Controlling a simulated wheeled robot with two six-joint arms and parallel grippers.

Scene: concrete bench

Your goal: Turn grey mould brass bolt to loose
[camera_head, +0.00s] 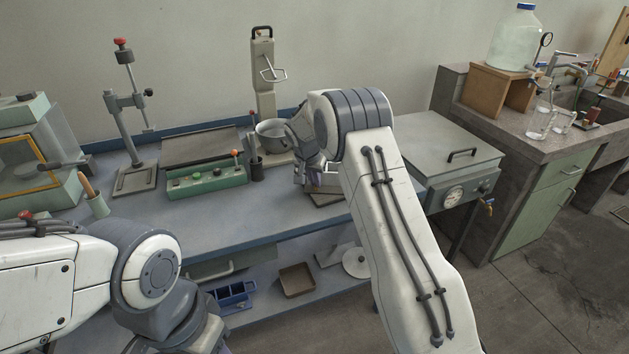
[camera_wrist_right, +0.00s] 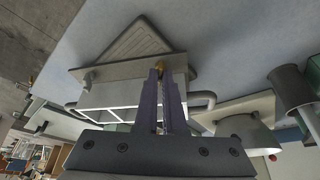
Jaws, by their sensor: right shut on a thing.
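The grey mould (camera_wrist_right: 118,72) sits on the blue bench top; the right wrist view shows its triangular plate, open frame and side handle. In the head view, my right arm and gripper hide most of it, leaving part of its base (camera_head: 325,200) visible. My right gripper (camera_wrist_right: 160,82) is shut on the brass bolt (camera_wrist_right: 160,67) at the mould's edge; only a little brass shows at the fingertips. The right gripper (camera_head: 316,182) is partly covered by my arm in the head view. My left arm comes in at lower left, its fingers out of frame.
A metal pot (camera_head: 270,137) under a press stands just behind the right gripper. A grey heater with a gauge (camera_head: 455,165) is to the right. The front-left bench top is clear.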

